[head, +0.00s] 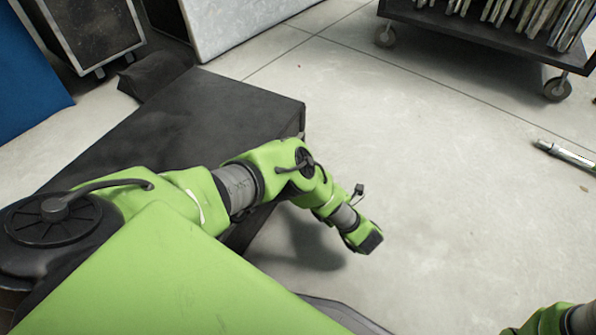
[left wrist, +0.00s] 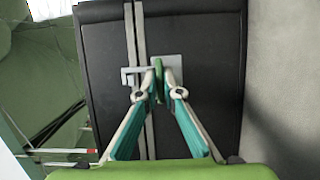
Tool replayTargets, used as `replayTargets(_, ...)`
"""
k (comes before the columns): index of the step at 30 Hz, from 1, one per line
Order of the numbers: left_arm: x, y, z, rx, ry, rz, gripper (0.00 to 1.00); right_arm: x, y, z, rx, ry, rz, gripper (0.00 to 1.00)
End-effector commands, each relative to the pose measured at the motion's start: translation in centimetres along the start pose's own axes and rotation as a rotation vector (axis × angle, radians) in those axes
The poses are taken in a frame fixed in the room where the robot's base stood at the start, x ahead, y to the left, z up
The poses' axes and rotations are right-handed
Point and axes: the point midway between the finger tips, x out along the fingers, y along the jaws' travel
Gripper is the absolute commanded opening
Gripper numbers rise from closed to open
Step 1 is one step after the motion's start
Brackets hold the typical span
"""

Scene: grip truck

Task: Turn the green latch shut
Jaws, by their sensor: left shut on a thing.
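The green latch (left wrist: 158,68) shows in the left wrist view as a narrow green piece in front of a grey metal plate on a black case (left wrist: 208,50). My left gripper (left wrist: 163,88) has its two teal-and-grey fingers converged at the latch, shut on it. The fingertips cover part of the latch, so its exact angle is hard to tell. In the head view my left arm reaches out beside a dark case (head: 215,115), and its fingers are hidden. Only a bit of my right arm shows at the bottom right; its gripper is out of view.
A metal strip (left wrist: 140,30) runs down the case beside the latch, with a small grey bracket left of it. A wheeled cart (head: 480,35) stands at the back right, and a metal tube (head: 566,154) lies on the floor. The middle floor is clear.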

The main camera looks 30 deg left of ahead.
Motion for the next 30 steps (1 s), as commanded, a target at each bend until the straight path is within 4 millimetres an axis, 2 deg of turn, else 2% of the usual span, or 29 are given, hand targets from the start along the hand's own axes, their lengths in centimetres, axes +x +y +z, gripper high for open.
replayTargets(14,-0.18,-0.09,0.07,-0.016,-0.003,0.002,0.00,-0.03,0.02,0.02,-0.001,0.000,0.000,0.24)
replayTargets(17,-0.18,-0.08,0.07,-0.015,-0.003,0.002,0.24,-0.03,0.02,0.02,-0.001,0.000,0.000,0.24)
replayTargets(30,-0.04,-0.02,0.02,-0.014,-0.001,0.004,0.24,-0.03,0.12,0.07,-0.001,-0.002,0.004,0.24)
